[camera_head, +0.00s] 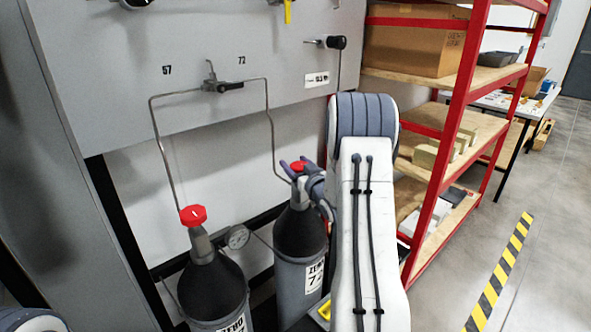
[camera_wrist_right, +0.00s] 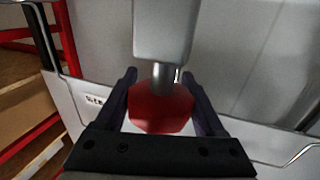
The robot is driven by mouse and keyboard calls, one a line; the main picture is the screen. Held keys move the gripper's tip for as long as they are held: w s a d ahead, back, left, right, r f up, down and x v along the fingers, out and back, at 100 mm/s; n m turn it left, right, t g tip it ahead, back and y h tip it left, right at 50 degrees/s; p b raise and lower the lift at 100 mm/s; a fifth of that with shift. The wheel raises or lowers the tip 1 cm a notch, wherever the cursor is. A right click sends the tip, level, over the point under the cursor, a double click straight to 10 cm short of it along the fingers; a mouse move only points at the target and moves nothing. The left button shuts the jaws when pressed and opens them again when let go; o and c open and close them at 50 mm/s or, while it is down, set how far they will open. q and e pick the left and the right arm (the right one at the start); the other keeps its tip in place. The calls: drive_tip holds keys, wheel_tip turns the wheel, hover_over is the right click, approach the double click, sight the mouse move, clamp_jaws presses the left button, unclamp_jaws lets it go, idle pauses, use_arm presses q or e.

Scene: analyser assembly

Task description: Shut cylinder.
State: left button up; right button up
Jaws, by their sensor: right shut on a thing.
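Two dark grey gas cylinders stand side by side below the wall panel. The left cylinder (camera_head: 211,288) has a red valve knob (camera_head: 193,215) on top, with no gripper near it. The right cylinder (camera_head: 299,240) also has a red knob (camera_head: 298,167) on top, partly covered by my right gripper (camera_head: 292,168). In the right wrist view the red knob (camera_wrist_right: 160,112) sits between the two dark fingers of my right gripper (camera_wrist_right: 160,95), which are shut on it. A pale metal block (camera_wrist_right: 166,30) with a short stem is in line with the knob. My left gripper is not in view.
A grey wall panel (camera_head: 260,40) carries pipes, a lever valve (camera_head: 222,86) and labels 57 and 72. A pressure gauge (camera_head: 238,237) sits between the cylinders. A red shelf rack (camera_head: 466,90) with boxes stands to the right. Open floor (camera_head: 545,270) lies beyond it.

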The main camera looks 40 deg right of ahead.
drive_tip(key=m+h+b, duration=0.1)
drive_tip(key=m+g+h, duration=0.1)
drive_tip(key=h+b, duration=0.1)
drive_tip(key=h, duration=0.1)
drive_tip(key=shift+s+d+f+m+b, duration=0.1)
drive_tip(key=shift+d+f+m+b, duration=0.1)
drive_tip(key=shift+f+m+b, duration=0.15)
drive_tip(key=shift+s+d+r+m+g+h+b, duration=0.15)
drive_tip(key=shift+m+g+h+b, duration=0.35)
drive_tip(key=shift+m+g+h, duration=0.5)
drive_tip(key=shift+d+r+m+g+h, duration=0.1)
drive_tip(key=shift+d+m+g+h, duration=0.1)
drive_tip(key=shift+m+g+h, duration=0.6)
drive_tip(key=shift+s+d+m+g+h, duration=0.15)
drive_tip(key=shift+m+g+h, duration=0.25)
drive_tip(key=shift+h, duration=0.25)
drive_tip(key=shift+s+d+m+g+h, duration=0.1)
drive_tip(key=shift+m+g+h, duration=0.3)
drive_tip(key=shift+h, duration=0.25)
drive_tip(key=shift+r+g, duration=0.1)
drive_tip(key=shift+g, duration=0.2)
drive_tip(key=o, duration=1.4)
drive_tip(key=shift+c, duration=0.2)
